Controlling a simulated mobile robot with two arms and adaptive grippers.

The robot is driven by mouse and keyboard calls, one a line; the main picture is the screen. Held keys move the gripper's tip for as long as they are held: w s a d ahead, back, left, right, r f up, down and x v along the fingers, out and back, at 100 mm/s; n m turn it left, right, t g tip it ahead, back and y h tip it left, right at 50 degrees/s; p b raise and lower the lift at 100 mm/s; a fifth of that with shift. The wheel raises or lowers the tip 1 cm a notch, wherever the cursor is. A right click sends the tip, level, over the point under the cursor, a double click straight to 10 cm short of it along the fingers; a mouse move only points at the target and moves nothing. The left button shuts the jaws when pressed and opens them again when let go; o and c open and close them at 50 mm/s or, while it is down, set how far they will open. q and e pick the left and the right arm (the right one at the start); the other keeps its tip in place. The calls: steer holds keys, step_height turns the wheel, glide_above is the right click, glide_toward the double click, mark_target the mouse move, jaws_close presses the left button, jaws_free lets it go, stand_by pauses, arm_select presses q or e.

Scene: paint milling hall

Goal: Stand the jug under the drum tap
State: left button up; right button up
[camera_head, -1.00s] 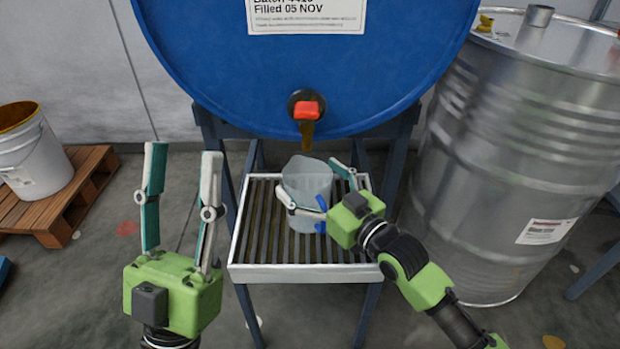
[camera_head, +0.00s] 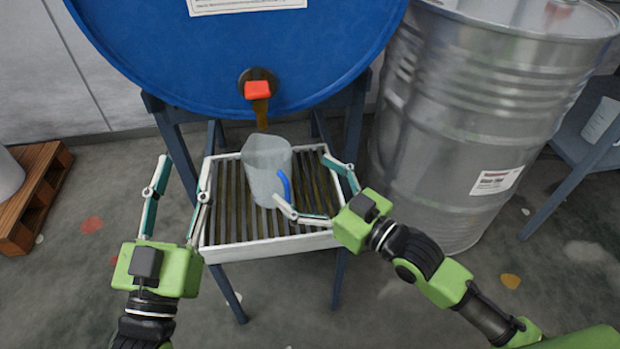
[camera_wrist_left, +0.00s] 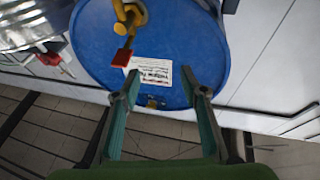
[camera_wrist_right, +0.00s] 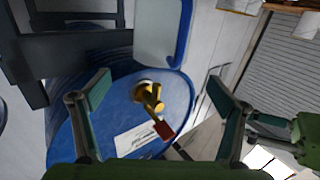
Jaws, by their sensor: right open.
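The translucent jug (camera_head: 264,165) with a blue handle (camera_head: 284,187) stands upright on the slatted drip tray (camera_head: 235,249), just below the brass tap (camera_head: 261,111) with its red lever. The tap is on the blue drum (camera_head: 240,50). My right gripper (camera_head: 308,188) is open to the right of the jug, one finger close to the handle; I cannot tell if it touches. In the right wrist view, the jug (camera_wrist_right: 158,30) shows beyond the fingers, near the tap (camera_wrist_right: 150,97). My left gripper (camera_head: 181,172) is open and empty, left of the tray.
A large metal drum (camera_head: 460,120) stands close on the right, near my right arm. A wooden pallet (camera_head: 38,190) is at the left. A blue-grey stand (camera_head: 590,140) holding another container (camera_head: 601,119) is at the far right.

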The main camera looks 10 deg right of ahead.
arm_select(q)
steer(key=shift+w+f+g, duration=0.2)
steer(key=shift+f+g, duration=0.1)
steer(key=shift+f, duration=0.3)
arm_select(e)
steer(key=s+d+r+m+t+h, duration=0.5)
steer(key=s+r+t, duration=0.1)
steer(key=r, duration=0.5)
steer(key=shift+s+d+h, duration=0.15)
steer(key=shift+s+h, duration=0.15)
steer(key=shift+s, duration=0.1)
arm_select(q)
steer(key=shift+r, duration=0.1)
